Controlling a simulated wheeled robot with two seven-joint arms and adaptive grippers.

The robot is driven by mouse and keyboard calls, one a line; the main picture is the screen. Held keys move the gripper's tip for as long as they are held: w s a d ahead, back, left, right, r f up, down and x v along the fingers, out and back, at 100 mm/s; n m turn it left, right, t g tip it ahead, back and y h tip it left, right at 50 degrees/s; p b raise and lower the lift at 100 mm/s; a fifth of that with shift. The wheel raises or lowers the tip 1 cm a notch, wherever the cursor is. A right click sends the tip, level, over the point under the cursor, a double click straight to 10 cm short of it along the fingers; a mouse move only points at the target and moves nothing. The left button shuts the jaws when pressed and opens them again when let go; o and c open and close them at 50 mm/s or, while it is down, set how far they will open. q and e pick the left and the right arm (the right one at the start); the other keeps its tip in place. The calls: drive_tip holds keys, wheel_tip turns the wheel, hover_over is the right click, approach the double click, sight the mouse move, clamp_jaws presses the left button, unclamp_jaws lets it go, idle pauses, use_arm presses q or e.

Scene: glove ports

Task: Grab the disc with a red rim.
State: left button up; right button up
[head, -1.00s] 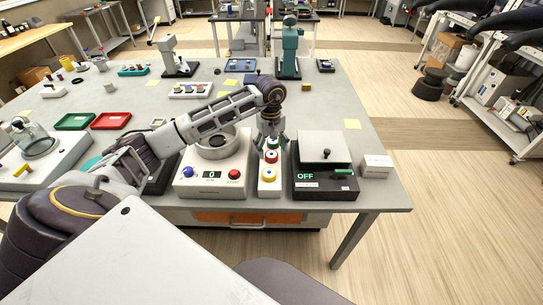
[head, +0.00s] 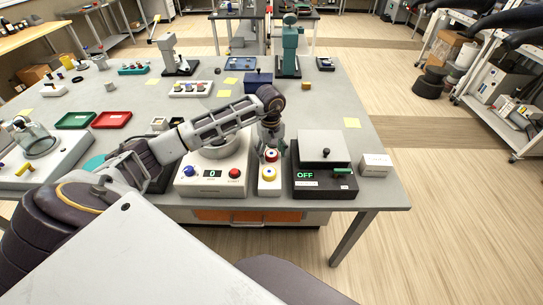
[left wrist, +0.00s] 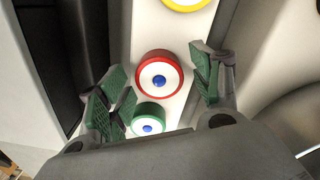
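The disc with a red rim (left wrist: 160,76) has a white face and a blue centre. It lies on a white strip-shaped holder (head: 269,189), between a green-rimmed disc (left wrist: 149,118) and a yellow-rimmed disc (left wrist: 187,2). The red-rimmed disc also shows in the head view (head: 271,155), just in front of my left gripper (head: 272,148). In the left wrist view my left gripper (left wrist: 160,86) is open, with a finger on each side of the red-rimmed disc and gaps between. The gripper hides the green-rimmed disc in the head view. My right gripper is not in view.
A white device with a display and blue and red knobs (head: 212,181) stands left of the holder. A dark box marked OFF (head: 325,184) with a grey lid stands close on its right. A small white box (head: 376,165) is farther right. The table's right front corner is clear.

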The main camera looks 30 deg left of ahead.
sight(271, 153)
use_arm(q)
drive_tip(key=c, duration=0.9)
drive_tip(key=shift+o, duration=0.2)
drive_tip(key=shift+r, duration=0.15)
wheel_tip(271, 153, up, 10)
drive_tip(key=b, duration=0.2)
idle(0.5)
